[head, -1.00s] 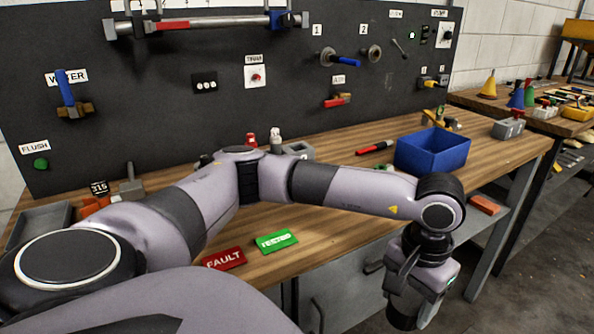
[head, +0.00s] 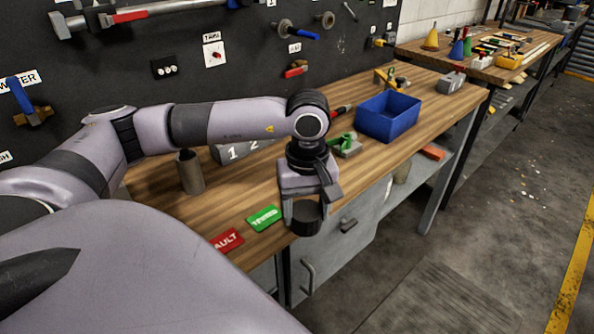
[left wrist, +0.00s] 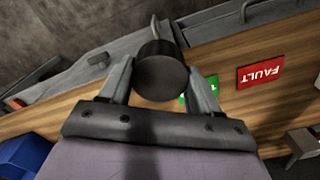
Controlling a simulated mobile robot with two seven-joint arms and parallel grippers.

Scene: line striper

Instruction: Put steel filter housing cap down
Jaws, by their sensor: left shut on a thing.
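The steel filter housing cap (head: 306,219) is a dark, short cylinder. My left gripper (head: 305,208) points down and is shut on it, with one finger on each side. In the head view, the cap overlaps the front edge of the wooden bench (head: 235,195), just right of the green tag. The left wrist view shows the cap's round dark face (left wrist: 162,80) between the two fingers. I cannot tell how high it is above the bench. My right gripper is not in view.
A green TESTED tag (head: 264,218) and red FAULT tag (head: 228,240) lie at the bench's front edge.

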